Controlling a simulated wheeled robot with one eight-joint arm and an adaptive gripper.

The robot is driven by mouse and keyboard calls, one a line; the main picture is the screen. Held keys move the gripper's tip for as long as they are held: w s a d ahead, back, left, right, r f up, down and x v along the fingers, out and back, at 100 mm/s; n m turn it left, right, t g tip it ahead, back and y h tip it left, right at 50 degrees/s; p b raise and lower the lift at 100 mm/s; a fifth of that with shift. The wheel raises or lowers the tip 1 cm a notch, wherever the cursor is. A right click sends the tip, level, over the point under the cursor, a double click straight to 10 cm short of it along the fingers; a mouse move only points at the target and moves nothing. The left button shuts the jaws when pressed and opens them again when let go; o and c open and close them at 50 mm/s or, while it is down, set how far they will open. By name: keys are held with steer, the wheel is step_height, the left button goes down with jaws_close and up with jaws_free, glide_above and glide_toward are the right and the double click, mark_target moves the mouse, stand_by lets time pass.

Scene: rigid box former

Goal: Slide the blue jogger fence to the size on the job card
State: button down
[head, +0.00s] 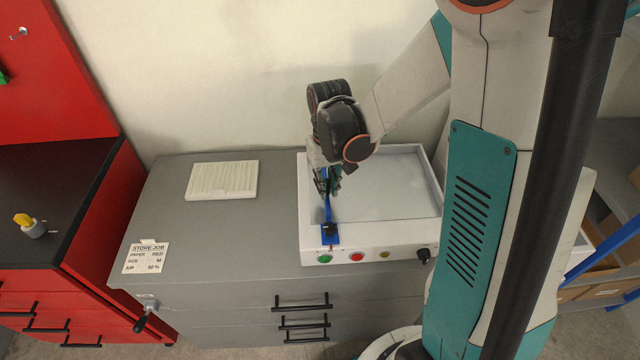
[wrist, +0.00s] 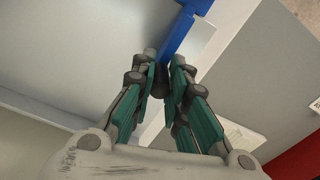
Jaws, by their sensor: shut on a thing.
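The blue jogger fence (head: 328,209) stands at the left side of the white tray unit (head: 391,246), running front to back. A black part sits on its front end. In the wrist view the fence (wrist: 181,32) rises from between the fingertips toward the top. My gripper (head: 328,182) is over the fence, its teal fingers closed; the wrist view shows the fingers (wrist: 163,84) shut around a dark part at the fence. The exact grip point is partly hidden. The job card (head: 147,258) lies on the grey cabinet and reads paper RED, size M, air 50 %.
Green (head: 325,258), red (head: 356,257) and yellow buttons and a black knob (head: 423,255) line the unit's front. A ribbed white plate (head: 222,180) lies behind the card. A red cabinet (head: 92,240) stands left. The tray bed right of the fence is clear.

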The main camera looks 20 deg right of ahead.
steer(key=c, duration=1.5)
jaws_free()
steer(key=shift+c, duration=0.2)
steer(key=shift+r, duration=0.1)
step_height(320, 180, up, 12)
steer(key=s+a+r+t, duration=0.1)
steer(key=s+r+t, duration=0.1)
steer(key=s, duration=0.5)
steer(key=s+a+r+t, duration=0.2)
steer(key=s+r+t, duration=0.1)
steer(key=s+t, duration=0.2)
steer(key=shift+s+r+n, duration=0.3)
steer(key=shift+s+r, duration=0.05)
steer(key=shift+s, duration=0.6)
